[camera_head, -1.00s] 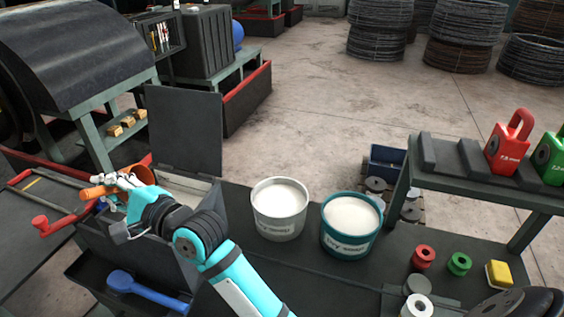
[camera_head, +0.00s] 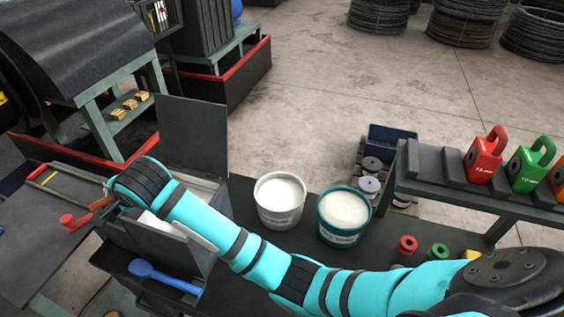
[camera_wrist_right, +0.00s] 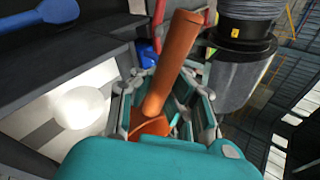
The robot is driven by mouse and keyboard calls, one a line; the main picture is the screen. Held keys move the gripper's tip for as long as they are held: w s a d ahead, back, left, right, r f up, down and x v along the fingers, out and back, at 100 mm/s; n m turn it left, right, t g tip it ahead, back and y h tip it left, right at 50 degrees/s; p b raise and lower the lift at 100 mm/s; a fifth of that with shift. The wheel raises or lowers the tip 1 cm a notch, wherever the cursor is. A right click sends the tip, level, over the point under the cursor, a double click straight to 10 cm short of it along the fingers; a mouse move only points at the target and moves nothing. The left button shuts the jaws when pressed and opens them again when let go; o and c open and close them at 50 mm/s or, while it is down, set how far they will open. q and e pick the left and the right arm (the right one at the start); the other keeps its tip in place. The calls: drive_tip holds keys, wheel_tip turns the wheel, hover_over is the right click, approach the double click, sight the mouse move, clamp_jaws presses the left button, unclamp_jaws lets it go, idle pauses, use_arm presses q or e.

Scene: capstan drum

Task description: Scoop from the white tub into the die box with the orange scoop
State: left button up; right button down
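The orange scoop (camera_wrist_right: 172,65) stands between the fingers of my right gripper (camera_wrist_right: 165,98) in the right wrist view, and they are closed around it. In the head view only a bit of the scoop (camera_head: 101,203) shows beyond my right wrist; my fingers there are hidden. My right wrist is over the left part of the die box (camera_head: 150,256), a dark box with its lid (camera_head: 193,133) raised. Its pale inside with a rounded white patch (camera_wrist_right: 80,106) shows in the wrist view. The white tub (camera_head: 279,222), full of white powder, stands right of the box. My left gripper is not in view.
A teal tub (camera_head: 341,238) of white powder stands close right of the white tub. A blue scoop (camera_head: 160,276) lies in front of the box. A shelf (camera_head: 470,200) with red and green weights (camera_head: 485,157) stands at right. A red-handled tool (camera_head: 74,222) is at left.

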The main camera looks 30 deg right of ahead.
drive_tip(key=shift+a+r+g+h, duration=0.1)
drive_tip(key=shift+r+g+h, duration=0.1)
drive_tip(key=shift+g+h, duration=0.4)
